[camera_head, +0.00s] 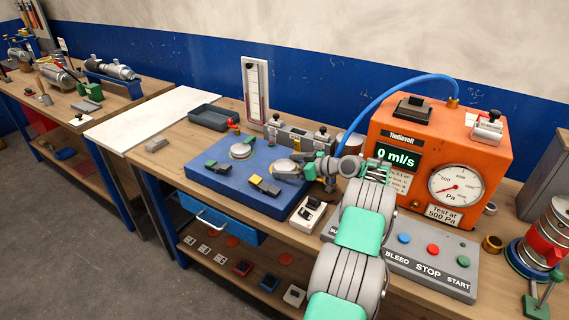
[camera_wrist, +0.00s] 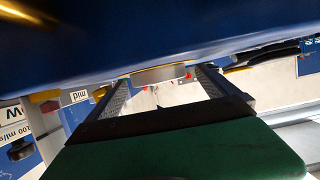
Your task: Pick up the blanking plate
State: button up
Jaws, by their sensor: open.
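A round silver disc, which looks like the blanking plate, lies on the blue block (camera_head: 222,187) in the head view. Two such discs show there: one at the back (camera_head: 241,150), clear of my gripper, and one (camera_head: 284,166) partly hidden by it. I cannot tell for sure which is the plate. My gripper (camera_head: 284,176) is low over the right part of the block. In the wrist view my gripper (camera_wrist: 160,84) is open, and a silver disc edge (camera_wrist: 160,74) shows between its two fingers. I cannot tell whether they touch it.
An orange flow tester (camera_head: 440,160) with a blue hose stands to the right, behind a button panel (camera_head: 430,262). A white switch box (camera_head: 308,214) sits at the bench front. A grey tray (camera_head: 213,117) lies behind.

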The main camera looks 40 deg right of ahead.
jog(key=shift+w+f, duration=0.1)
jog(key=shift+w, duration=0.05)
jog(key=c, duration=1.7)
